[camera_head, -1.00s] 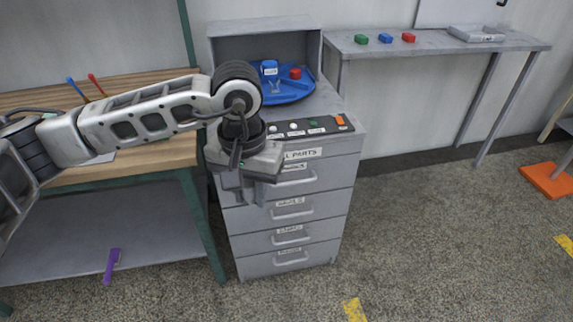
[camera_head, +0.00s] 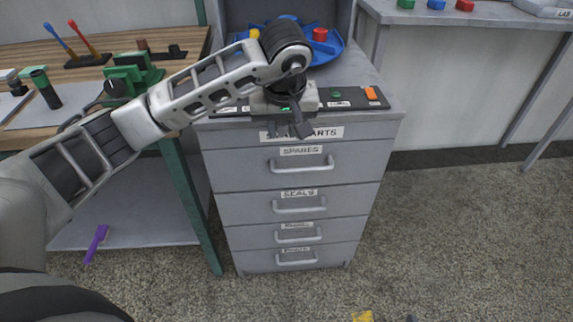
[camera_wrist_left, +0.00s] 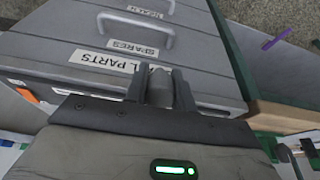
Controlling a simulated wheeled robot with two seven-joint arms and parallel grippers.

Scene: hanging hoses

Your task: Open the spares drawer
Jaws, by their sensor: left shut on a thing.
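The spares drawer (camera_head: 350,172) is the top drawer of a grey cabinet, labelled SPARES, with a bar handle (camera_head: 302,166). Its front looks flush with the drawers below, so it appears shut. In the left wrist view, its handle (camera_wrist_left: 136,30) is clear of my fingers. My left gripper (camera_head: 302,128) is above that handle, over the SMALL PARTS sign at the cabinet's top front edge. In the left wrist view, my left gripper (camera_wrist_left: 160,95) is shut on a grey rounded thing (camera_wrist_left: 160,86), mostly hidden by the fingers. My right gripper is not in view.
The seals drawer (camera_head: 350,206) and lower drawers are shut below. A blue tray (camera_head: 335,50) and a button strip (camera_head: 350,98) are on the cabinet top. A wooden workbench (camera_head: 60,135) adjoins at left. The floor (camera_head: 440,240) at right is mostly clear.

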